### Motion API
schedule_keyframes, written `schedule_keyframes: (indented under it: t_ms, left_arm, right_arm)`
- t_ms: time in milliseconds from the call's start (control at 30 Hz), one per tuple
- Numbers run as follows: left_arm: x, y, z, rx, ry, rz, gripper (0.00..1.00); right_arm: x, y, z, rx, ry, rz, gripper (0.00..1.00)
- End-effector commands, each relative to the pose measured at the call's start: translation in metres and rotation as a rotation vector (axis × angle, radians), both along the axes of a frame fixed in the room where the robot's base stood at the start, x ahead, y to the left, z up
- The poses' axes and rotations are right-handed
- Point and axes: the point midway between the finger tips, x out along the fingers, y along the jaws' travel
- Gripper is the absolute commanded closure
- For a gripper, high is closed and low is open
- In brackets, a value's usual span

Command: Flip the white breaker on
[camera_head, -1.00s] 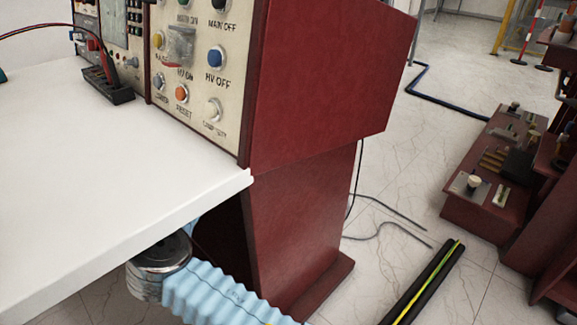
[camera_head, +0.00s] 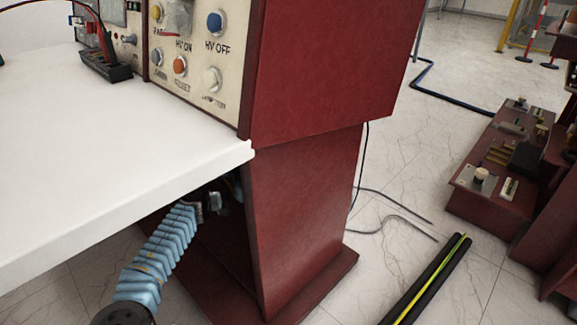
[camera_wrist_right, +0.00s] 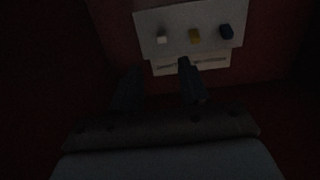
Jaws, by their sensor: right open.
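In the right wrist view, a pale panel (camera_wrist_right: 213,20) carries three small switches in a row. The white breaker (camera_wrist_right: 163,37) is at the left, a yellow one (camera_wrist_right: 195,34) in the middle and a blue one (camera_wrist_right: 226,31) at the right. The picture is dark, so the breakers' positions cannot be told. My right gripper (camera_wrist_right: 160,67) is open and empty, its fingertips below the panel's switches in the picture, with the white breaker above the gap. In the head view, my blue-sleeved arm reaches under the tabletop into the red cabinet's recess. My left gripper is out of view.
The white tabletop (camera_head: 100,150) overhangs my arm. The red cabinet (camera_head: 300,210) stands beside it, with a button panel (camera_head: 195,55) above. A label strip (camera_wrist_right: 190,64) sits under the switches. Black cables lie on the floor at the right.

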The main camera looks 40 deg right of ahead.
Motion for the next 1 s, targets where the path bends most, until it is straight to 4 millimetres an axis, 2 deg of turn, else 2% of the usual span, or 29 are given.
schedule_keyframes:
  t_ms: [33,167,267,600,700,833,1000]
  left_arm:
    - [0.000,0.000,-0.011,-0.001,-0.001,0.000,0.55]
    - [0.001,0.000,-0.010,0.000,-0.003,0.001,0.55]
    - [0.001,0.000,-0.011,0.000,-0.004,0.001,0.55]
    - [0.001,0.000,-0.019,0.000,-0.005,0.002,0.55]
    - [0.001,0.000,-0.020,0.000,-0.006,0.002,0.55]
    - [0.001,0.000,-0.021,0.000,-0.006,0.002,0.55]
    - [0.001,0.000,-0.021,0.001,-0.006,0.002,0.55]
  right_arm:
    - [0.000,0.007,-0.008,-0.047,-0.006,0.009,0.55]
    - [0.000,0.002,-0.003,-0.085,-0.019,0.015,0.55]
    - [0.001,-0.015,-0.003,-0.083,-0.020,0.013,0.55]
    - [0.008,-0.092,-0.004,-0.080,-0.021,0.013,0.55]
    - [0.010,-0.108,-0.003,-0.080,-0.020,0.015,0.55]
    - [0.011,-0.121,-0.003,-0.080,-0.020,0.016,0.55]
    - [0.012,-0.126,-0.002,-0.080,-0.020,0.016,0.55]
